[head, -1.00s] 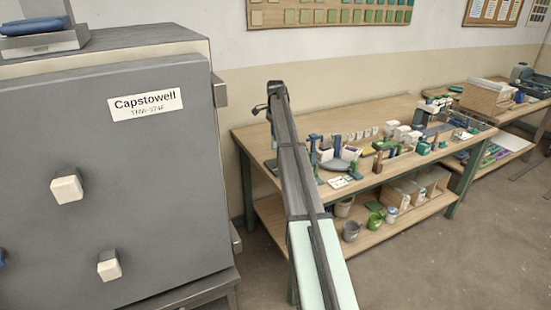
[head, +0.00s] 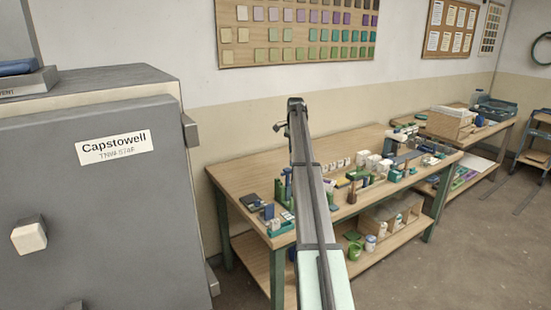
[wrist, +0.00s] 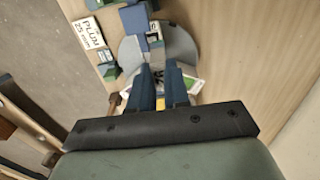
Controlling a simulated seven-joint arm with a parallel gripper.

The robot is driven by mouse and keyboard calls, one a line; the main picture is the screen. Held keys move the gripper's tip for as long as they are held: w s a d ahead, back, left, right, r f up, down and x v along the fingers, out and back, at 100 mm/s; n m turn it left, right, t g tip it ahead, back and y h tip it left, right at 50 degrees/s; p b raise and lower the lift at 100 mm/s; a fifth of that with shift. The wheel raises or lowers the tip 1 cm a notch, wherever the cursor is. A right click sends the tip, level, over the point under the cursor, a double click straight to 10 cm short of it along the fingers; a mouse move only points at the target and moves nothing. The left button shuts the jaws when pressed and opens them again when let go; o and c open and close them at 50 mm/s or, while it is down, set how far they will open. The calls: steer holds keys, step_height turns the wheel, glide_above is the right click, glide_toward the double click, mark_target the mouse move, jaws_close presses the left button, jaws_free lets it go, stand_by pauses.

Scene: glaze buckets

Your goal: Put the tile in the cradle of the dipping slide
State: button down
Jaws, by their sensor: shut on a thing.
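In the wrist view my gripper (wrist: 160,70) points down over the workbench, with its two blue fingers close together. It is shut on a thin piece that I take to be the tile; little of it shows between the fingers. Beyond the fingertips is a grey round plate (wrist: 180,45) with a blue upright part (wrist: 135,18) near it. I cannot tell for sure which of these blue and grey parts is the dipping slide or its cradle.
A card reading PLUM (wrist: 88,33) lies left of the fingers. In the head view the wooden workbench (head: 240,175) carries many small pots, blocks and bottles, with bare wood at its back. A green pot (head: 355,251) stands on the lower shelf. A grey Capstowell cabinet (head: 90,220) stands at left.

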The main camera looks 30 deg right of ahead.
steer(key=shift+s+d+f, duration=0.35)
steer(key=shift+f, duration=0.45)
steer(key=shift+s+d+f, duration=0.35)
steer(key=shift+s+f, duration=0.05)
steer(key=shift+f, duration=0.45)
steer(key=shift+s+d+f, duration=0.35)
steer(key=shift+f, duration=0.45)
steer(key=c, duration=1)
jaws_free()
step_height(320, 180, up, 7)
